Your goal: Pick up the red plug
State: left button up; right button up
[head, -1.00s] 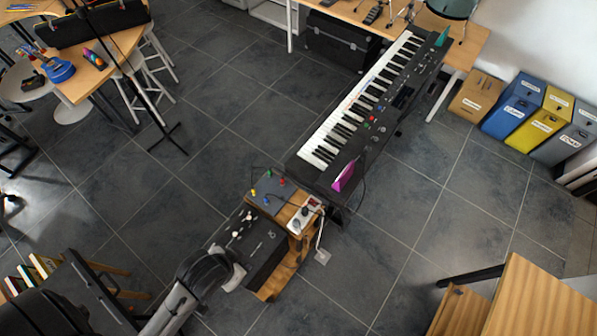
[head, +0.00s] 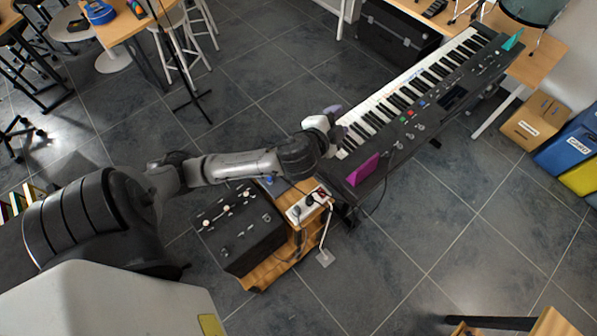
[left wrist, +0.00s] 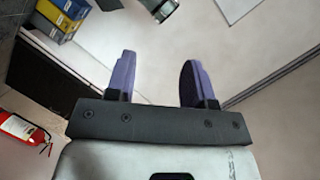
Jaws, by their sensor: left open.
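My left gripper (head: 335,118) is above the near end of the keyboard, past the small patch box. In the left wrist view its two purple fingers (left wrist: 158,68) stand apart with nothing between them. No red plug can be made out for certain now. The patch box, which carried small coloured plugs including a red one a second ago, is mostly hidden behind my left forearm. Only a blue plug (head: 268,180) shows below the arm. My right gripper is not in view.
A black mixer-like box (head: 238,235) and a white power strip (head: 305,207) sit on a wooden stand (head: 275,262) below my arm. The keyboard (head: 400,105) carries a magenta card (head: 363,170). A fire extinguisher (left wrist: 22,130) shows in the left wrist view.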

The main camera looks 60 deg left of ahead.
pick_arm(q)
jog(key=w+a+r+m+t+h+b, duration=0.1)
jog(key=w+r+m+t+h+b, duration=0.45)
jog(key=m, duration=0.55)
notch_tip(320, 180, down, 10)
jog(key=w+d+m+g+h+b, duration=0.25)
jog(key=m+g+h, duration=0.35)
jog(key=m+h, duration=0.55)
jog(key=s+a+f+m+g+y+b, duration=0.1)
jog(key=s+a+f+g+y, duration=0.5)
jog(key=a+f+g, duration=0.15)
jog(key=s+a+f+m+g+y, duration=0.1)
jog(key=s+a+f+g+y, duration=0.45)
jog(key=a+f, duration=0.3)
jog(key=shift+g, duration=0.25)
jog(key=f, duration=0.6)
jog(key=s+f, duration=0.1)
jog(key=f, duration=0.2)
jog(key=shift+d+b, duration=0.3)
jog(key=shift+d, duration=0.05)
jog(key=shift+s+f, duration=0.15)
jog(key=shift+f, duration=1.25)
jog(key=shift+s+f, duration=0.15)
jog(key=shift+f, duration=1.2)
grip_shut()
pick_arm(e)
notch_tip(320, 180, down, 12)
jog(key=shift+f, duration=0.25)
